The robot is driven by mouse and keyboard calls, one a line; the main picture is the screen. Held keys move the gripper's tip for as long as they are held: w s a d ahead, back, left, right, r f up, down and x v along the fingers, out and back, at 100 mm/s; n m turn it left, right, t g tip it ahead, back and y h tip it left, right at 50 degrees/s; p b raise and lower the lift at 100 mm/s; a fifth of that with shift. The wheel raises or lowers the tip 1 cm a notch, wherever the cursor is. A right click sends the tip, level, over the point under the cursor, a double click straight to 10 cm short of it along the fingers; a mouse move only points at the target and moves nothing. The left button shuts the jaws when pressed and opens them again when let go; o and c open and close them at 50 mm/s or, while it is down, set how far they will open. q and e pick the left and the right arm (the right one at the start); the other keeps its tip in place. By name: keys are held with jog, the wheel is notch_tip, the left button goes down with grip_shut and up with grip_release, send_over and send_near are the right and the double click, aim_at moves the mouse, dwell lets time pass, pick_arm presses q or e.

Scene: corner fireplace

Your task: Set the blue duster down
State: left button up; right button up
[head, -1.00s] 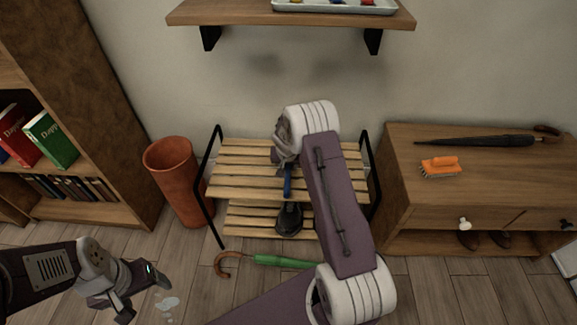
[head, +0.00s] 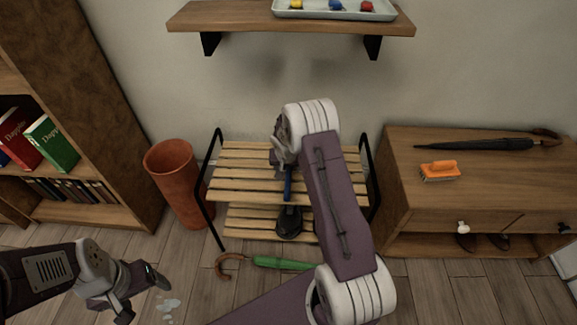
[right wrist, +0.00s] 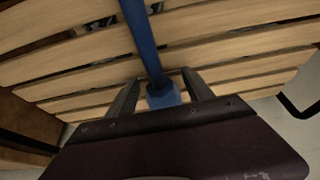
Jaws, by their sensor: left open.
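The blue duster's handle (head: 288,182) shows on the upper slatted shelf of the wooden rack (head: 235,172), below my right gripper (head: 281,155). In the right wrist view the blue handle (right wrist: 143,40) runs over the slats, its thicker end (right wrist: 163,96) between my right fingers (right wrist: 160,88). Narrow gaps show between the fingers and the handle, so the right gripper looks open around it. My left gripper (head: 143,292) is open and empty above the floor at the lower left.
A terracotta bin (head: 175,180) stands left of the rack. A green umbrella (head: 283,263) lies on the floor in front. The cabinet (head: 400,185) at right holds an orange brush (head: 440,170) and a black umbrella (head: 485,144). A wall shelf (head: 230,18) with a tray (head: 310,13) hangs above.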

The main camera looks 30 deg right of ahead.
jog(key=p+v, duration=0.3)
jog(key=v, duration=0.8)
jog(key=s+a+r+n+g+y, duration=0.1)
jog(key=s+a+n, duration=0.1)
jog(key=s+a, duration=0.2)
jog(key=s+a+r+n, duration=0.2)
jog(key=s+a, duration=0.2)
jog(key=s, duration=0.7)
jog(key=s+a+r+n+g+y, duration=0.1)
jog(key=s+a+n, duration=0.1)
jog(key=s+a, duration=0.3)
jog(key=s, duration=0.2)
jog(key=shift+s+r+g+y, duration=0.3)
jog(key=shift+s+r, duration=0.05)
jog(key=shift+r, duration=0.05)
jog(key=shift+d+r, duration=0.1)
notch_tip(320, 180, up, 33)
jog(key=p, duration=3.3)
